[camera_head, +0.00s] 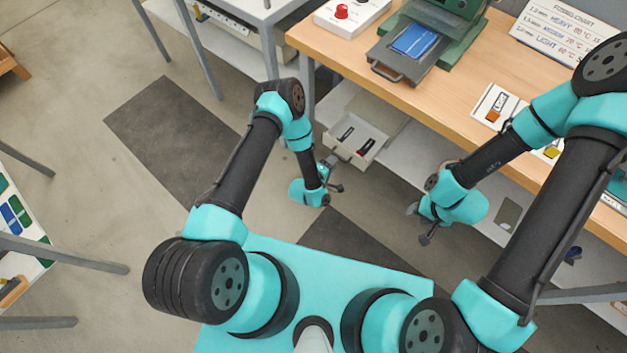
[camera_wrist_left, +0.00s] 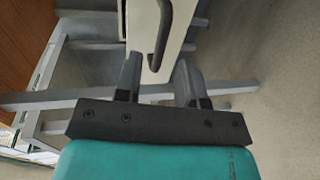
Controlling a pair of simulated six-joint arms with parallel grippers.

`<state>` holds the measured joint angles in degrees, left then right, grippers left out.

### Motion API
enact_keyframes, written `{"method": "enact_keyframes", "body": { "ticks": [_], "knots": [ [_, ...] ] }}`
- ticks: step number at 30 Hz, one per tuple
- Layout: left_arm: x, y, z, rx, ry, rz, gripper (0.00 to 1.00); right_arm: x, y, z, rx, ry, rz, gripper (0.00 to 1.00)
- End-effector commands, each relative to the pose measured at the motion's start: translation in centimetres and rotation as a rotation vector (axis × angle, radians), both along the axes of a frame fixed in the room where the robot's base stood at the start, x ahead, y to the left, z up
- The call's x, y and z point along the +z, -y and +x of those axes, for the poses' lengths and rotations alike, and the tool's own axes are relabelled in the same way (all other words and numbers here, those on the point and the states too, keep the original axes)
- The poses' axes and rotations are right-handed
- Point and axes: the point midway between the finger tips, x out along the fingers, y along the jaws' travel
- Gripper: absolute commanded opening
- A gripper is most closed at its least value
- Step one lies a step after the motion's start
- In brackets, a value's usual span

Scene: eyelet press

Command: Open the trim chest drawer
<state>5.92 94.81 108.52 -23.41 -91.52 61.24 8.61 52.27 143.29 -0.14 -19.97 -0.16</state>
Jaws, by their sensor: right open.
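The trim chest drawer (camera_head: 357,153) is a pale box on the shelf under the bench. It stands pulled out, its inside visible, with a black item and a red-and-black item in it. In the left wrist view, its pale front (camera_wrist_left: 178,30) carries a dark bar handle (camera_wrist_left: 161,38). My left gripper (camera_head: 336,174) is just in front of the drawer. Its fingers (camera_wrist_left: 158,78) are spread apart on either side of the handle's lower end, with gaps visible; I cannot tell whether either touches. My right gripper (camera_head: 422,222) is open and empty, right of the drawer and apart from it.
The wooden bench top (camera_head: 450,100) overhangs the shelf (camera_head: 415,150). A green press (camera_head: 440,40) with a blue piece (camera_head: 414,41), a red-button box (camera_head: 345,14) and a chart (camera_head: 570,35) stand on it. The floor left of my left arm is clear around a dark mat (camera_head: 170,135).

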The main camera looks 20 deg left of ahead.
Motion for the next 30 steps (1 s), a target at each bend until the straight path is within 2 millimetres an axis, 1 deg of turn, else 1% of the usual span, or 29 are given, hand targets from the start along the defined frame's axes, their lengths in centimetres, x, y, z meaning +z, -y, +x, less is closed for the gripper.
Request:
{"method": "enact_keyframes", "body": {
  "ticks": [1, 12, 18, 21, 24, 30],
  "knots": [
    [0.2, -0.5, -1.0, 0.002, -0.003, 0.0, 0.36, 0.0, 0.0, 0.0, 0.0, 0.0, 0.0, 0.43],
    [1.7, -3.4, -7.4, 0.004, -0.005, 0.0, 0.36, 0.0, 0.0, 0.0, 0.0, 0.0, 0.0, 0.43],
    [2.4, -4.7, -10.1, 0.002, -0.002, 0.0, 0.36, 0.0, 0.0, 0.0, 0.0, 0.0, 0.0, 0.43],
    [2.6, -5.0, -10.9, 0.002, -0.001, 0.0, 0.36, 0.0, 0.0, 0.0, 0.0, 0.0, 0.0, 0.43],
    [2.7, -5.1, -11.2, 0.002, 0.0, 0.0, 0.36, 0.0, 0.0, 0.0, 0.0, 0.0, 0.0, 0.43],
    [2.7, -5.1, -11.2, 0.001, 0.001, 0.0, 0.36, 0.0, 0.0, 0.0, 0.0, 0.0, 0.0, 0.43]
  ]
}}
